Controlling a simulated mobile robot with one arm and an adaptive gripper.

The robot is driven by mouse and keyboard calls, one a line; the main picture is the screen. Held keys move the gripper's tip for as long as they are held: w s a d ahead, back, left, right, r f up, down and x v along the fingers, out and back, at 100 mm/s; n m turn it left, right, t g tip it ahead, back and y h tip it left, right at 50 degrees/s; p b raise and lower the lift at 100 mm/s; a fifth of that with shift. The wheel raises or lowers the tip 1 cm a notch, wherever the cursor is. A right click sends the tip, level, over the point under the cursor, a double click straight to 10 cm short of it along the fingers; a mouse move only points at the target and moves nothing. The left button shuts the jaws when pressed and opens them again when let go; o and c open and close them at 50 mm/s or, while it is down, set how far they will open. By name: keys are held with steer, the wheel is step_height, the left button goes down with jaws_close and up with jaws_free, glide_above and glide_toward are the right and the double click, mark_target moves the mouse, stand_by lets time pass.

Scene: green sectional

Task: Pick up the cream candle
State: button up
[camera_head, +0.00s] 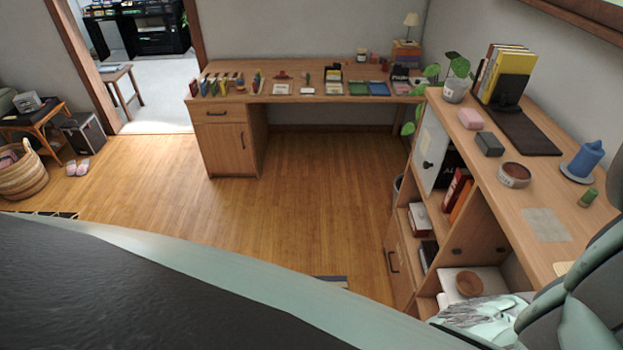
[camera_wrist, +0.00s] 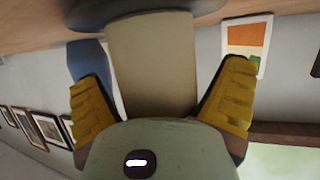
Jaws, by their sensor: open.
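The cream candle (camera_wrist: 153,60) is a thick, pale cylinder in the wrist view, which shows the scene upside down. It stands on the wooden top (camera_wrist: 40,18) at the upper edge of that view. My gripper (camera_wrist: 163,78) is open, with one yellow-padded finger on each side of the candle. A gap shows on each side between the pads and the candle. The candle's near end is partly hidden by the pale gripper body. In the head view my arm covers the right end of the shelf top, and a small cream patch (camera_head: 563,267) shows beside it; I cannot tell if it is the candle.
A blue candle (camera_head: 583,160) on a dish and a green candle (camera_head: 588,197) stand on the shelf top. A blue shape (camera_wrist: 88,60) is close behind the left finger.

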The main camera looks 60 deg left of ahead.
steer(key=shift+c, duration=0.2)
steer(key=c, duration=1.4)
steer(key=shift+c, duration=0.2)
steer(key=shift+r, duration=0.1)
